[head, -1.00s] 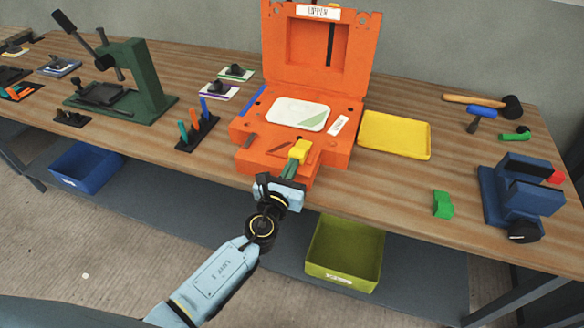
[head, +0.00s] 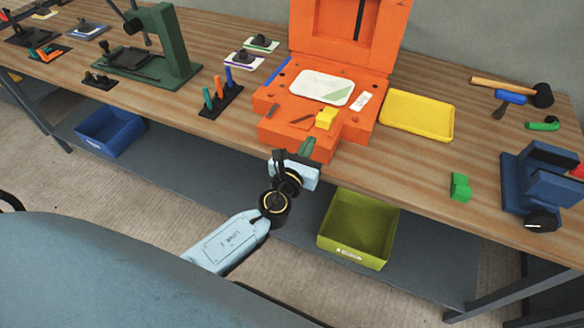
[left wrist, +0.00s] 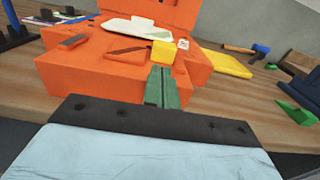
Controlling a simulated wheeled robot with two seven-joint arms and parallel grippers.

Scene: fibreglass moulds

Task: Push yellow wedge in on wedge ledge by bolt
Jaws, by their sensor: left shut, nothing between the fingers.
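The yellow wedge (head: 326,119) sits on the front ledge of the orange mould (head: 352,127), right of a thin dark bar. It also shows in the left wrist view (left wrist: 162,52). My left gripper (head: 307,146) is at the mould's front edge, its green fingers shut and empty, pointing at the wedge. In the head view a small gap shows between fingertips and wedge. In the left wrist view the fingers (left wrist: 163,88) end just below the wedge. I cannot make out which part is the bolt. My right gripper is not in view.
A yellow tray (head: 417,116) lies right of the mould. A green block (head: 460,187) and a blue vise (head: 540,185) stand further right. A rack of coloured tools (head: 220,98) stands left. An olive bin (head: 358,228) and a blue bin (head: 110,130) are below the bench.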

